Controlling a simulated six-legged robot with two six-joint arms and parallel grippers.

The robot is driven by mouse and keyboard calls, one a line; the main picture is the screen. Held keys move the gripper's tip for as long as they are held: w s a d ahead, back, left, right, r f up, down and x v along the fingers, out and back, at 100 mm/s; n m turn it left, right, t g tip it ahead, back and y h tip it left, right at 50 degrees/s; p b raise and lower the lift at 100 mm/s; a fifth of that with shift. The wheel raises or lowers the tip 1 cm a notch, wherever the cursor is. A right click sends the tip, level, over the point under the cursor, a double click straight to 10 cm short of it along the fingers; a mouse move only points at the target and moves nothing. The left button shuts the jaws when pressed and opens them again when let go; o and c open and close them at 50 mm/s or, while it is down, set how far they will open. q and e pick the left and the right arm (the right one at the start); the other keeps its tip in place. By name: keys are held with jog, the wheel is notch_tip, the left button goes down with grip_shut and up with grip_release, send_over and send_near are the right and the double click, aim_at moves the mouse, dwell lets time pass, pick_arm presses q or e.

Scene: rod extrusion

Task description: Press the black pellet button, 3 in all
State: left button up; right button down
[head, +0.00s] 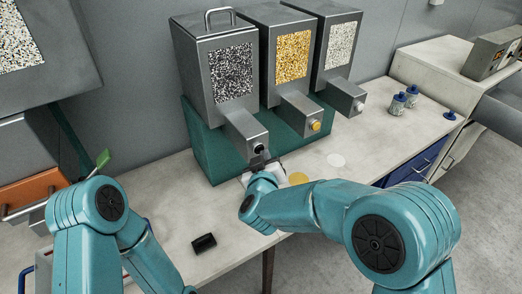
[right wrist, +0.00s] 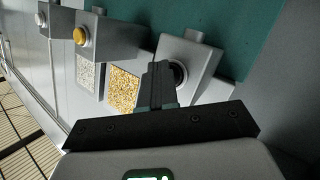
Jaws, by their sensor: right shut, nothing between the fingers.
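The dispenser with black-and-white pellets (head: 218,72) is leftmost of three grey dispensers in the head view. Its black button (head: 259,149) sits on the end of its spout. In the right wrist view the black button (right wrist: 180,74) shows partly behind my fingers. My right gripper (head: 262,166) is just below the spout end, mostly hidden by its own wrist. The right wrist view shows its fingers (right wrist: 158,70) shut and empty, at the button's front; I cannot tell whether they touch it. My left arm is at the lower left; its gripper is out of view.
The yellow button (head: 315,126) and white button (head: 358,107) are on the neighbouring spouts. A yellow disc (head: 299,178) and a white disc (head: 337,160) lie on the bench. A small black block (head: 204,243) lies near the front edge.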

dwell(0.6)
jog(key=shift+s+d, duration=0.5)
jog(key=shift+s, duration=0.15)
jog(key=shift+s+d+b, duration=0.5)
jog(key=shift+s+d, duration=0.25)
jog(key=shift+s, duration=0.3)
jog(key=shift+s+d+b, duration=0.45)
jog(key=shift+s+d, duration=0.25)
jog(key=shift+s, duration=0.3)
